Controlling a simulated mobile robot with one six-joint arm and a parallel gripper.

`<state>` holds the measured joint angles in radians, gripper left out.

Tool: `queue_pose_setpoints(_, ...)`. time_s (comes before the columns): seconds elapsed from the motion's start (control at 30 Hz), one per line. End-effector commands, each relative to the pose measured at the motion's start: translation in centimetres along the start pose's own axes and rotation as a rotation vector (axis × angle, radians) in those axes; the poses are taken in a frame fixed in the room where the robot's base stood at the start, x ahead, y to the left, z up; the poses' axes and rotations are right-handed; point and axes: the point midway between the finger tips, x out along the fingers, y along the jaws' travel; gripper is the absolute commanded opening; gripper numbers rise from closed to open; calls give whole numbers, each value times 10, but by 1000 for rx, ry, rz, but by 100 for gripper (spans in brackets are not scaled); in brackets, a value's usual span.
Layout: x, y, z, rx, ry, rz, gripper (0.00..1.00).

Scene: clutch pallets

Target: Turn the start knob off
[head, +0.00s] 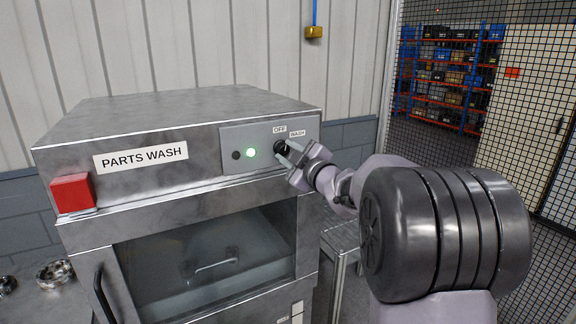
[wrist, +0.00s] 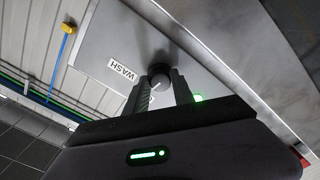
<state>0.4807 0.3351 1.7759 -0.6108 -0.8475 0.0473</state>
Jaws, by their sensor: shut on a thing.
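The start knob (head: 280,146) is a round black knob on the grey control panel of the parts washer, below the OFF label (head: 279,129) and the WASH label (head: 297,134). My gripper (head: 287,153) is at the knob, with its fingers on either side of it. In the wrist view the two dark fingers of my gripper (wrist: 160,86) are shut on the knob (wrist: 160,73). The knob has a pale pointer line, but I cannot tell which label it points to. The green lamp (head: 251,153) left of the knob is lit.
The parts washer (head: 180,110) has a red box (head: 72,193) at its front left and a glazed door with a handle below. A small dark button (head: 236,155) is left of the lamp. A mesh fence (head: 440,120) stands at the right.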

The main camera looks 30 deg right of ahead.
Motion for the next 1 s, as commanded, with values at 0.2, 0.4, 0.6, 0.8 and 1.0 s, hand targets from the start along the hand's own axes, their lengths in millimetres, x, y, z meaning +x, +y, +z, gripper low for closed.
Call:
queue_pose_setpoints(0.2, 0, -1, 1, -115, 1, 1, 0)
queue_pose_setpoints(0.4, 0, 0, 0, -175, 0, 1, 0)
queue_pose_setpoints(0.6, 0, 1, -1, -199, 1, 1, 0)
queue_pose_setpoints(0.8, 0, 1, -1, -202, 1, 1, 0)
queue_pose_setpoints(1.0, 0, 1, -1, -202, 1, 1, 35)
